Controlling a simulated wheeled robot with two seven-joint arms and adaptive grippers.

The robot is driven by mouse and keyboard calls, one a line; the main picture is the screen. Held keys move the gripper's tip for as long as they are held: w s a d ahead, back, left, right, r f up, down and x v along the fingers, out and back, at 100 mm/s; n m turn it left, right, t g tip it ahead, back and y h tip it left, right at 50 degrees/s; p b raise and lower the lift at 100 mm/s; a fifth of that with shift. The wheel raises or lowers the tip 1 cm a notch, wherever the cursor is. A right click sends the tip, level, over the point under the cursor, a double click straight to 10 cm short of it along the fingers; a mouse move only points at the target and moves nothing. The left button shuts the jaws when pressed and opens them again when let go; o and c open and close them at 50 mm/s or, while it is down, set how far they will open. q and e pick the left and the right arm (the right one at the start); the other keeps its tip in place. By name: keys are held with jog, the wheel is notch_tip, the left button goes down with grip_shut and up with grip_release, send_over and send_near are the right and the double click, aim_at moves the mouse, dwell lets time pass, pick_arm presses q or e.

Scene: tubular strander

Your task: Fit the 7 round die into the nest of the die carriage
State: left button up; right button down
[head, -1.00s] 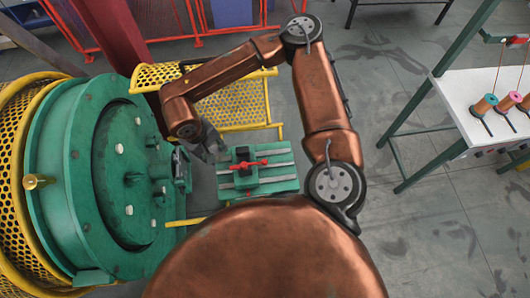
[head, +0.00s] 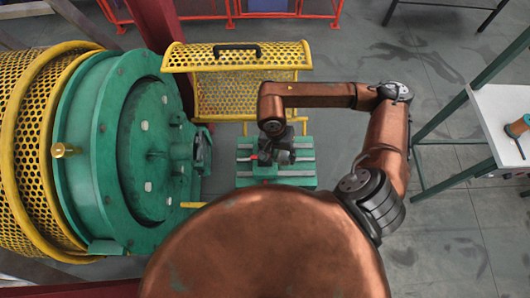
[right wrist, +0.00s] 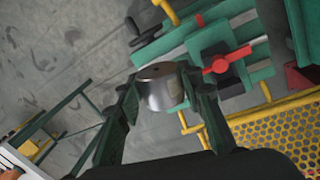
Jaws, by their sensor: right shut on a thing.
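My right gripper (right wrist: 160,98) is shut on the round die, a short grey metal cylinder (right wrist: 162,90) held between its two fingertips. In the head view the right gripper (head: 281,152) is above the green die carriage (head: 300,178); I cannot make out the die there. In the right wrist view the carriage (right wrist: 180,50) lies beyond the die, with pale rails, a dark block and a red handle (right wrist: 228,60). The die appears apart from the carriage. I cannot make out the nest clearly. My left gripper is not in view.
The green round strander housing (head: 95,150) with yellow mesh guards stands left of the carriage. A yellow mesh cover (head: 235,58) stands open behind it. A white table (head: 505,115) with a spool is at the right. Grey floor is clear between.

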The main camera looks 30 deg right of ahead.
jog(key=shift+s+d+f+m, duration=0.2)
jog(key=shift+s+d+m, duration=0.3)
jog(key=shift+s, duration=0.05)
jog(key=shift+w+f, duration=0.15)
jog(key=w+f, duration=0.1)
jog(key=w, duration=0.1)
jog(key=w+f, duration=0.1)
jog(key=w, duration=0.2)
jog(key=w+f, duration=0.1)
jog(key=w, duration=0.2)
jog(key=shift+w+a+f, duration=0.15)
jog(key=shift+a+f, duration=0.15)
jog(key=shift+a, duration=0.1)
jog(key=w+f, duration=0.1)
jog(key=f, duration=0.2)
jog(key=w+f, duration=0.2)
jog(key=f, duration=0.1)
jog(key=w+f, duration=0.2)
jog(key=f, duration=0.1)
jog(key=shift+w+a+f, duration=0.1)
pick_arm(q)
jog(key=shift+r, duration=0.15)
